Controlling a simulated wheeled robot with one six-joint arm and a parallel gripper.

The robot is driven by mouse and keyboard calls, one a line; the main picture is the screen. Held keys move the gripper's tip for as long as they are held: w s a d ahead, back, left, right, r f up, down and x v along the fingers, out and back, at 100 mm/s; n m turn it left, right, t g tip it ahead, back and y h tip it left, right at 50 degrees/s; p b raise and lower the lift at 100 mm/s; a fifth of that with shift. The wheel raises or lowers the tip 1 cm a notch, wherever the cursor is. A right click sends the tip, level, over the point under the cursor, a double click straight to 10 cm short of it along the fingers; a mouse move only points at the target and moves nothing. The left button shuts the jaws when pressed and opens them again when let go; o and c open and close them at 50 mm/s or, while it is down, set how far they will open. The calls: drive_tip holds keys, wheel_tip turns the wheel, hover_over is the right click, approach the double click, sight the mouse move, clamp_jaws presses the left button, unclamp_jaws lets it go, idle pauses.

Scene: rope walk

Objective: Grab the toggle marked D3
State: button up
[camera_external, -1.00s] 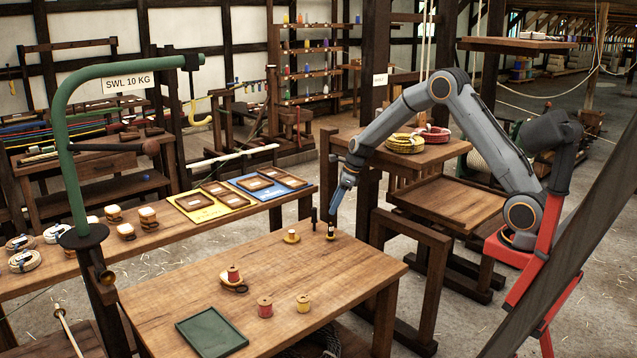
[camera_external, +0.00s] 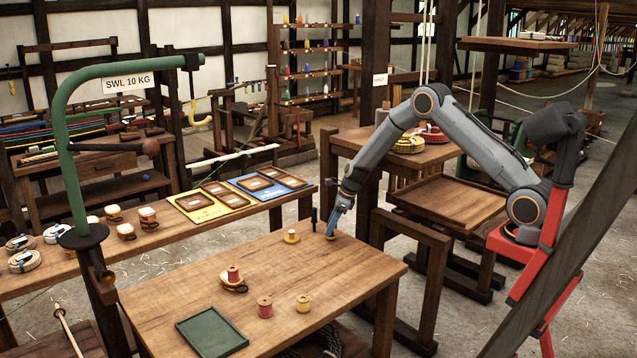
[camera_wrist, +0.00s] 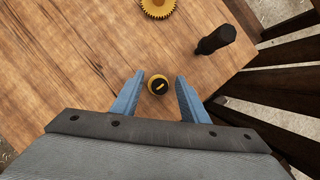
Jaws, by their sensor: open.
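A small round piece (camera_wrist: 157,84) with a yellow rim and a dark top bearing a yellow mark stands on the table in the wrist view. It may be the toggle; no D3 marking is legible. My gripper (camera_wrist: 159,78) is open, with a blue finger on each side of the piece. Gaps show on both sides. In the external view my gripper (camera_external: 332,231) points down at the table's far right corner and mostly hides the piece.
A dark upright object (camera_wrist: 216,40) stands close by at the table edge. A yellow toothed disc (camera_wrist: 157,7) lies beyond. Spools (camera_external: 265,306) and a green tray (camera_external: 211,337) are on the nearer part of the wooden table (camera_external: 330,280). The table's middle is clear.

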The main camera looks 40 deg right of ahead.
clamp_jaws()
